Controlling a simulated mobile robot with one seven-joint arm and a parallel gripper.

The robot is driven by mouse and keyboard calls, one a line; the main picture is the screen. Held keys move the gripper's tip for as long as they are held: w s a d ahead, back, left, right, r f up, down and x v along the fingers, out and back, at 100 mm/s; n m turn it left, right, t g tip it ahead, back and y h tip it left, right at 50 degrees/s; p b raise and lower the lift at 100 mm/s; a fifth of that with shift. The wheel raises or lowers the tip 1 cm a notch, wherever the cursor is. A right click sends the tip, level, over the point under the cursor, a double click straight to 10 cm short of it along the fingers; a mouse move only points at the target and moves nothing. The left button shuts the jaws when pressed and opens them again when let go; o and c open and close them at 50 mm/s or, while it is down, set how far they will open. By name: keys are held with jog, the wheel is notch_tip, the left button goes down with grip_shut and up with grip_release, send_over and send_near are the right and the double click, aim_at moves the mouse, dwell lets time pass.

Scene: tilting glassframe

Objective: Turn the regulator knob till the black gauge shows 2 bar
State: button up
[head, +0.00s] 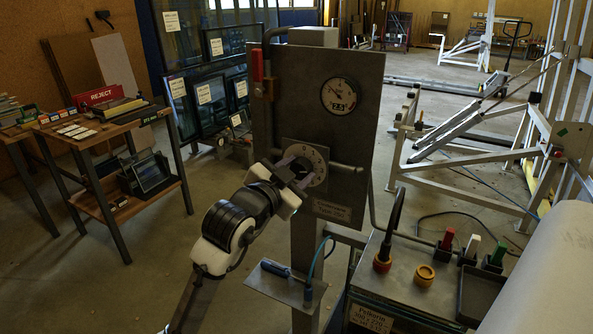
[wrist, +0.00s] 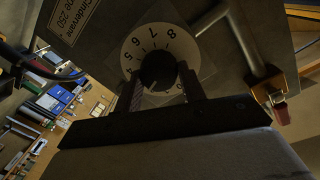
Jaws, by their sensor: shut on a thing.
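The regulator knob (wrist: 158,70) is dark and round, in the middle of a pale number dial (wrist: 135,52) in the wrist view. Numbers from 5 to 8 are readable on the dial; others are hidden or too dark. My gripper (wrist: 163,86) is shut on the knob, one finger on each side. In the head view my gripper (head: 296,172) reaches the dial (head: 316,159) from the lower left and hides the knob. The gauge (head: 339,95) has a pale face and dark rim, above the dial on the grey panel (head: 365,120). Its needle reading is too small to tell.
A pipe (wrist: 235,40) runs close beside the dial. A red-handled valve (head: 258,68) is at the panel's left edge. Below are a small shelf (head: 285,284) with a blue tool and a bench (head: 410,255) with coloured blocks. A wooden table (head: 130,117) stands left.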

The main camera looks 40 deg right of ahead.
jog(key=shift+n+p, duration=0.3)
jog(key=shift+n, duration=0.9)
jog(key=o, duration=1)
jog(key=b+v, duration=0.3)
jog(key=v, duration=1)
jog(key=shift+a+f, duration=0.1)
jog(key=shift+a, duration=0.3)
